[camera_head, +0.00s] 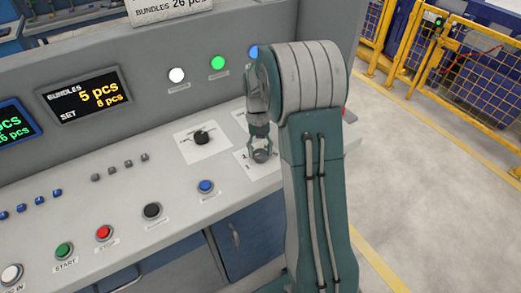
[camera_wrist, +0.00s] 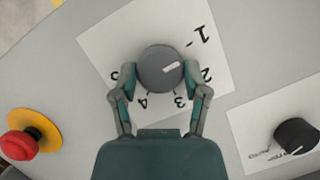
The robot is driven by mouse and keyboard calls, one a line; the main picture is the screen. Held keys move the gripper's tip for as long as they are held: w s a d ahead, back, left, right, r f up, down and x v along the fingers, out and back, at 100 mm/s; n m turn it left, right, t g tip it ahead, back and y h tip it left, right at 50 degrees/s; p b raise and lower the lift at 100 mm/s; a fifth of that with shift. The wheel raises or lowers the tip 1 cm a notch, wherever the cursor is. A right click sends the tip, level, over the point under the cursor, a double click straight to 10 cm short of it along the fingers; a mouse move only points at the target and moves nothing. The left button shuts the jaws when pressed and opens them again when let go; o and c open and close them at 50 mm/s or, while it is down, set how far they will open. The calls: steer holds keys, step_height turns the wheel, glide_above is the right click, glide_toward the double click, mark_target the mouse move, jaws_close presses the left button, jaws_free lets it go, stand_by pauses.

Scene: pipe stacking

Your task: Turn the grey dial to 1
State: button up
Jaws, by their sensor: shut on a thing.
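The grey dial (camera_wrist: 158,75) is round and sits on a white label plate (camera_wrist: 103,42) with printed numbers. Its white pointer mark faces right and slightly up in the wrist view, between the 1 and the 2. The 1 is at the upper right of the dial, and the 2, 3 and 4 run around its right and lower side. My gripper (camera_wrist: 160,82) is shut on the dial, one finger on each side. In the head view, my gripper (camera_head: 262,152) reaches down onto the grey dial (camera_head: 260,156) at the console's right part.
A black dial (camera_head: 202,138) on its own white plate is beside the grey dial; it also shows in the wrist view (camera_wrist: 297,135). A red button on a yellow base (camera_wrist: 22,143) is on the other side. A blue button (camera_head: 206,186) is nearer the console's front.

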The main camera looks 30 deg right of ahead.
steer(key=shift+w+n+h, duration=0.1)
steer(key=shift+n+h, duration=0.2)
steer(key=shift+n, duration=0.3)
steer(key=o, duration=1.1)
steer(key=shift+a, duration=0.1)
steer(key=shift+o, duration=0.2)
steer(key=v, duration=1.2)
steer(key=shift+w, duration=0.1)
